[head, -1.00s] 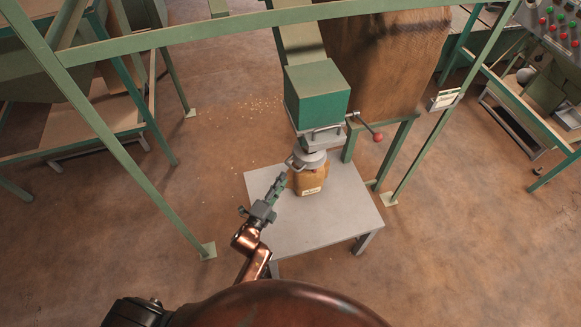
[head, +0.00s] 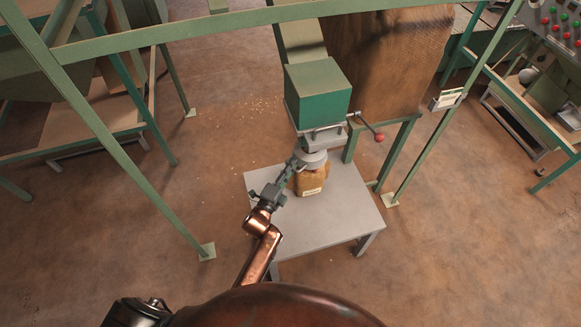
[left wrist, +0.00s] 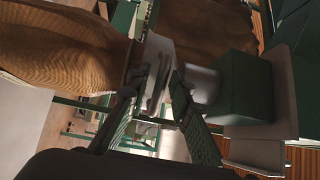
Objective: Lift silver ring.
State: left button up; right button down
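The silver ring (head: 311,160) sits around the spout under the green hopper box (head: 318,95), at the top of a tan sack (head: 312,180). In the left wrist view the ring (left wrist: 157,65) is a pale band between the sack (left wrist: 60,50) and the grey spout (left wrist: 203,84). My left gripper (head: 292,165) is at the ring's left side. In the left wrist view its two fingers (left wrist: 154,92) are apart, with the ring's near edge between or just beyond their tips; contact is unclear. My right gripper is not in view.
The sack stands on a small grey table (head: 330,218). A lever with a red knob (head: 379,138) sticks out right of the spout. Green frame posts (head: 120,150) and a crossbar (head: 230,28) surround the hopper. The table's front is clear.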

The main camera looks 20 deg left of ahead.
pick_arm(q)
grip_shut()
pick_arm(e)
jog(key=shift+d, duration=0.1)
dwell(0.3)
